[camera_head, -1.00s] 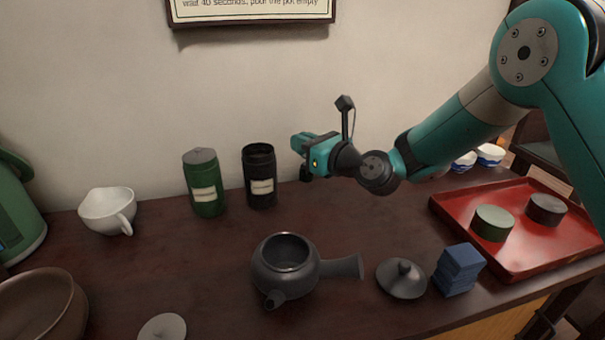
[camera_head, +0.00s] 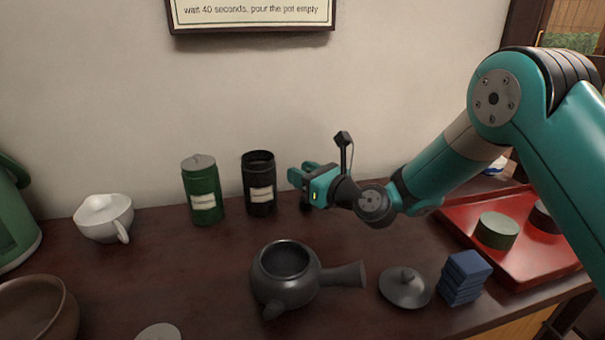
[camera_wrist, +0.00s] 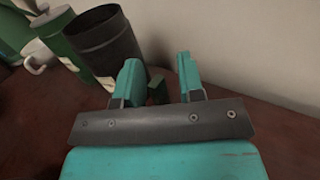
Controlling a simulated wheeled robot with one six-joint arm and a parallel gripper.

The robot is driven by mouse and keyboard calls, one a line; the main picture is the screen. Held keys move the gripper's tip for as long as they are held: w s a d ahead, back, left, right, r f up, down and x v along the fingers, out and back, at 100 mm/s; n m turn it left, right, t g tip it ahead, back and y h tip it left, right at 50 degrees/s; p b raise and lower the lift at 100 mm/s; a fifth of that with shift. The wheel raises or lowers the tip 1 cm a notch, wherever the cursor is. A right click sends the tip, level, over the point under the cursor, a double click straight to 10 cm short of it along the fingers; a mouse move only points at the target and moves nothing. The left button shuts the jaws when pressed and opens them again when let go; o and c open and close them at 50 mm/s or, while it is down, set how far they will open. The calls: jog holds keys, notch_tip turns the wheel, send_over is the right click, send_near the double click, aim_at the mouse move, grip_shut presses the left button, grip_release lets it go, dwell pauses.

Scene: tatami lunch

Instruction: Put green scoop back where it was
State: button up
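My gripper (camera_head: 298,178) is low over the counter, just right of the black canister. In the wrist view its two teal fingers (camera_wrist: 160,75) stand apart. A small dark green piece, probably the green scoop (camera_wrist: 157,90), shows between them, nearer the left finger. I cannot tell whether both fingers touch it. In the head view a small dark shape hangs below the fingers, too small to make out. The black canister (camera_head: 260,187) is open-topped. The green canister (camera_head: 203,192) with a lid stands left of it.
A dark teapot (camera_head: 285,275) with a side handle stands in front, its lid (camera_head: 405,288) and blue blocks (camera_head: 463,277) to its right. A red tray (camera_head: 520,262) with round tins is at the right. A white spouted cup (camera_head: 104,218) is at the left. The wall is close behind.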

jog(key=shift+r, duration=0.15)
jog(key=b+v, duration=0.1)
jog(key=v, duration=0.6)
jog(key=shift+s+d, duration=0.2)
jog(key=s+a+r+n+g, duration=0.1)
jog(key=s+r+n+g, duration=0.25)
jog(key=s+n, duration=0.35)
jog(key=s+a+r+n+g, duration=0.15)
jog(key=s+n+g, duration=0.3)
jog(key=n, duration=0.55)
jog(key=s+d+n+g+h, duration=0.2)
jog(key=s+d+n+h, duration=0.2)
jog(key=s+d+n, duration=0.3)
jog(key=s+d+n+g+h, duration=0.1)
jog(key=s+d+n+h, duration=0.4)
jog(key=s, duration=0.8)
jog(key=d+n, duration=0.2)
jog(key=n, duration=0.2)
jog(key=shift+f+n+g, duration=0.2)
jog(key=shift+n+g, duration=0.2)
